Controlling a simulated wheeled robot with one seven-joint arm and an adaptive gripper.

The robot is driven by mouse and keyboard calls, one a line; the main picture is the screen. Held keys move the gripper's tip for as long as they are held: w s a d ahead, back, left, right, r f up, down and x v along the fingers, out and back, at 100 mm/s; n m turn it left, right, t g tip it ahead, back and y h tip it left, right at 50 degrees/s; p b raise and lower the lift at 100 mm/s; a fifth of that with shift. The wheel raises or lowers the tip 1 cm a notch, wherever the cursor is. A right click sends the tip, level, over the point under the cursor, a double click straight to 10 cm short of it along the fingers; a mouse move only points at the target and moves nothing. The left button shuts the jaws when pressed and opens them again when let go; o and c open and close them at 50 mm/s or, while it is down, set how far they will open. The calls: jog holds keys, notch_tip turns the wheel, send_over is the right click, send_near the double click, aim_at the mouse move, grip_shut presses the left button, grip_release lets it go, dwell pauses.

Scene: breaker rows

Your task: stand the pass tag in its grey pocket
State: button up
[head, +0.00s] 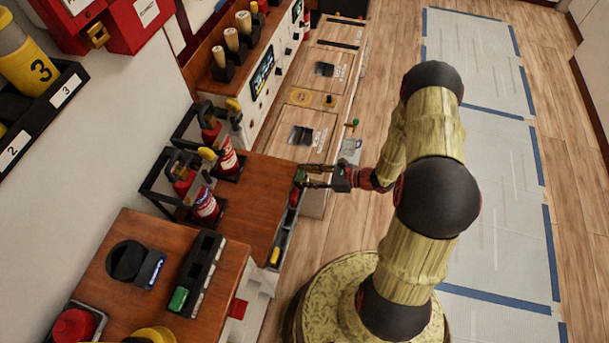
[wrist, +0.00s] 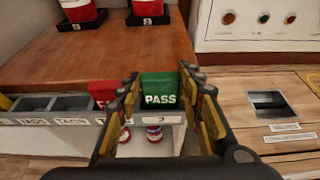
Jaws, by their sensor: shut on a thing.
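The pass tag (wrist: 159,92) is a green block with white PASS lettering. It stands upright between the fingers of my gripper (wrist: 160,82) in the wrist view. In the head view my gripper (head: 318,178) is at the right edge of the wooden bench, with a little green showing at its fingertips. A white label plate lies just below the tag; I cannot tell whether the tag's foot is inside a pocket. Grey pockets (wrist: 68,103) marked TAGS sit in the rail along the bench edge, left of the tag. A red tag (wrist: 103,92) stands between them and my gripper, partly hidden.
Red extinguishers (head: 205,205) stand in black holders on the wooden bench (head: 255,195). A nearer bench carries a black rack (head: 196,275) with another green block. A panel with coloured buttons (wrist: 262,17) is at the right.

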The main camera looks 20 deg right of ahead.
jog(key=shift+f, duration=0.4)
jog(key=o, duration=1)
jog(key=v, duration=1.2)
